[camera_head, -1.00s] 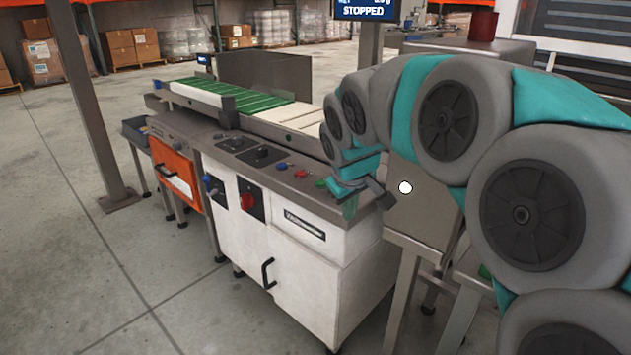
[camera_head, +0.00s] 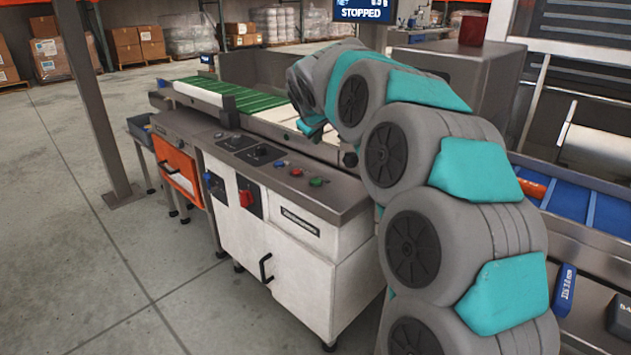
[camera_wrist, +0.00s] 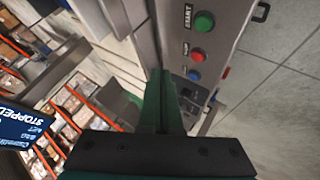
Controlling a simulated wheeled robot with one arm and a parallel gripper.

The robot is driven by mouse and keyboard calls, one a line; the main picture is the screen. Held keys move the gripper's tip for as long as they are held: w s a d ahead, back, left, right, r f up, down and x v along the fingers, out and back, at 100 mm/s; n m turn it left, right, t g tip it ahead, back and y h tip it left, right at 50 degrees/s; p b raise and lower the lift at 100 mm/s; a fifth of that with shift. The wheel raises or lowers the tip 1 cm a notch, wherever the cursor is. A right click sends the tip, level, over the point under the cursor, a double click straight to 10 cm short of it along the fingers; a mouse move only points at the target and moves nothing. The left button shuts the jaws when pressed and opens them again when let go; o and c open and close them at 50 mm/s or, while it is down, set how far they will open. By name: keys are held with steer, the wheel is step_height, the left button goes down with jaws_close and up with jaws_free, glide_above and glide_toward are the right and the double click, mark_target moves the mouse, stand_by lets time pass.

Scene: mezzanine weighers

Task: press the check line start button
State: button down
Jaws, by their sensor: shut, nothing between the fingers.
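The green start button (camera_head: 316,182) is on the top edge of the white machine's grey control panel (camera_head: 345,195), beside a red button (camera_head: 296,172) and a blue button (camera_head: 280,163). In the head view the gripper is mostly hidden by my arm, above the belt behind the panel.
A display (camera_head: 362,10) reads STOPPED. Black knobs (camera_head: 258,155) and a red switch (camera_head: 246,198) are on the machine. A green and white belt (camera_head: 245,102) runs behind the panel. A grey post (camera_head: 88,110) stands at left. Open floor lies in front.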

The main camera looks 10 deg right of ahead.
mark_target(317, 183)
steer(key=shift+f, duration=0.1)
steer(key=shift+f+b, duration=1.9)
steer(key=shift+f, duration=2.4)
steer(key=shift+f, duration=0.15)
steer(key=shift+f, duration=0.25)
